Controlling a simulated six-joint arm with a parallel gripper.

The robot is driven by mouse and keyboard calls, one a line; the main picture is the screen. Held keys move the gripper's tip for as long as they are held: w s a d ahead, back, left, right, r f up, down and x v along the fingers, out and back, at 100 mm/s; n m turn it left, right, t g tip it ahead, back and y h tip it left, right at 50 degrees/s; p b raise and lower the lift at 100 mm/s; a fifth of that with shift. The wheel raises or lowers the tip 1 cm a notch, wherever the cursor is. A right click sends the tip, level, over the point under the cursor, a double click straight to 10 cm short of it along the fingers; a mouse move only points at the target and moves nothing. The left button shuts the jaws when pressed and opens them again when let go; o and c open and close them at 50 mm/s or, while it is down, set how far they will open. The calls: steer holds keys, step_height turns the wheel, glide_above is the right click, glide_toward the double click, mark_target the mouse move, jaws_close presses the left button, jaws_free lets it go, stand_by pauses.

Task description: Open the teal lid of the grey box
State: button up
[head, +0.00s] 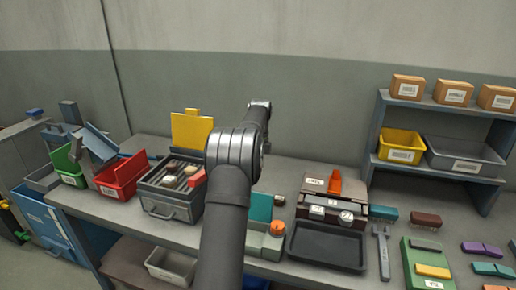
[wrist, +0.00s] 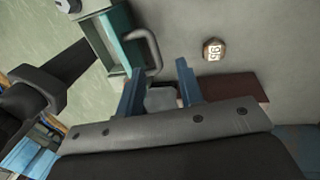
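In the head view, a teal panel (head: 261,207) that looks like the lid stands over a small grey-green box (head: 262,242), partly hidden behind my arm. I cannot tell how far the lid is open. In the wrist view, a teal part (wrist: 121,46) with a grey bar handle (wrist: 153,50) lies just beyond my fingers. My gripper (wrist: 159,84) is open, its two blue fingers apart. A light grey block (wrist: 160,98) shows between them, and I cannot tell whether they touch it. My gripper is not clearly seen in the head view.
A grey toolbox (head: 170,204) with a raised yellow lid (head: 191,130) stands left of my arm. A dark tray (head: 326,247) lies to the right. A shelf (head: 440,107) with bins and cartons stands at the back right.

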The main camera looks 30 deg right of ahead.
step_height(320, 180, up, 8)
steer(key=w+d, duration=0.1)
steer(key=shift+r, duration=0.2)
steer(key=shift+w+d, duration=0.1)
steer(key=shift+d+f, duration=0.1)
steer(key=shift+f, duration=0.05)
steer(key=c, duration=0.7)
steer(key=shift+d+f+n, duration=0.15)
steer(key=shift+f+n, duration=0.15)
steer(key=shift+n, duration=0.4)
jaws_close()
steer(key=s+d+f+n+h, duration=0.1)
steer(key=s+d+f+n, duration=0.15)
steer(key=f+n, duration=1.35)
steer(key=shift+s+a+r+m, duration=0.3)
steer(key=shift+s+a, duration=0.1)
steer(key=shift+a, duration=0.15)
steer(key=shift+s+a+r+m, duration=0.15)
steer(key=shift+s+a+m, duration=0.15)
steer(key=shift+s+a, duration=0.15)
